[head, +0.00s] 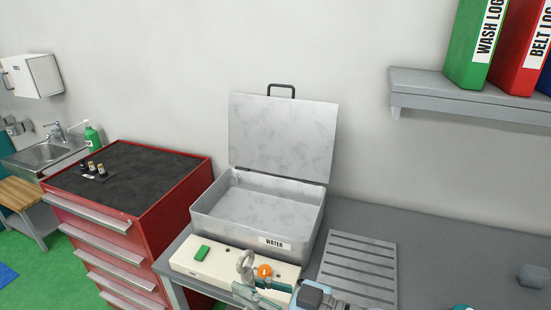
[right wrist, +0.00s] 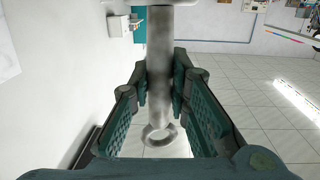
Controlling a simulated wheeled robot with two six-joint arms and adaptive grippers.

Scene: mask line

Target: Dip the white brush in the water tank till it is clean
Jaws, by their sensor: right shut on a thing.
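The water tank (head: 285,242) is an open grey metal box labelled "WATER", with its lid raised upright behind it. My right gripper (head: 262,290) is in front of the tank, low in the head view, over the cream panel. It is shut on a grey metal handle with a ring at its end, which I take to be the white brush (right wrist: 160,70). In the right wrist view the handle lies between the pads of the right gripper (right wrist: 163,90), and a sliver of white shows at its top edge. The bristles are hidden. My left gripper is not in view.
A cream panel (head: 222,262) with a green switch (head: 201,253) and an orange knob (head: 265,271) lies along the tank's front. A slatted grey plate (head: 358,262) is to the right. A red drawer cabinet (head: 150,235) stands left. A shelf (head: 430,92) holds binders.

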